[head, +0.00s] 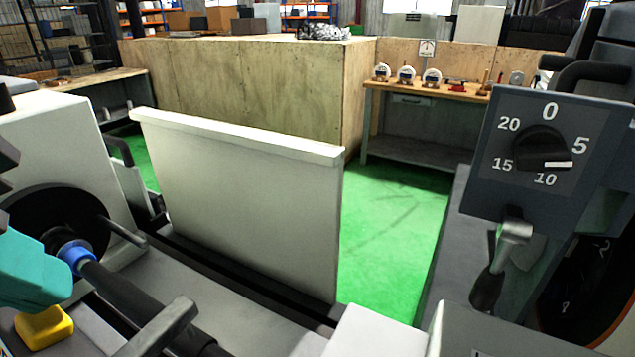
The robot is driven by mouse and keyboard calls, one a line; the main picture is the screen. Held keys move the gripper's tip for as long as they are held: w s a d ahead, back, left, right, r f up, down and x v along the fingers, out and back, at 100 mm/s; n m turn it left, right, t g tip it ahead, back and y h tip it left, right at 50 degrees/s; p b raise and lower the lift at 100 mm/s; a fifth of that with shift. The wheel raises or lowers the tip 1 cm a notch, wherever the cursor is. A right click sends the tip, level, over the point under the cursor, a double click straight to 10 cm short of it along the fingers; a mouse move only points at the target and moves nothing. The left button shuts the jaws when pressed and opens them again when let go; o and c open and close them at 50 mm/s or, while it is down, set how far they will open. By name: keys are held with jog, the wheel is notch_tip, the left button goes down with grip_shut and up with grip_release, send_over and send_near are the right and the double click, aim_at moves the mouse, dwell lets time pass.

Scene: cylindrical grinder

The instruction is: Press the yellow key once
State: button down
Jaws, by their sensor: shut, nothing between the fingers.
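The yellow key (44,326) is a rounded yellow block at the lower left, on the grey machine bed beside a pale plate. My gripper (45,277) is the teal shape at the left edge, only partly in view. It is shut and empty. In the picture its tip lies just above the yellow key, with its lower edge close to the key's top. I cannot tell from this one view whether they touch or how far apart they are in depth.
A dark spindle with a blue ring (75,252) and a black bar lie just right of my gripper. A tall pale guard panel (240,205) stands behind. A dial box (545,150) with a lever stands at the right. Green floor (390,240) is clear beyond.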

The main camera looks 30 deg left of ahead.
jog(key=shift+f, duration=0.15)
jog(key=shift+r, duration=0.2)
dwell(0.3)
jog(key=shift+w+r, duration=0.3)
jog(key=shift+r, duration=0.35)
jog(key=r, duration=0.1)
jog(key=w+r+p, duration=0.1)
jog(key=r, duration=0.1)
jog(key=r+p, duration=0.1)
jog(key=shift+w+a+r, duration=0.15)
jog(key=shift+w+r, duration=0.15)
jog(key=shift+w, duration=0.1)
dwell(0.7)
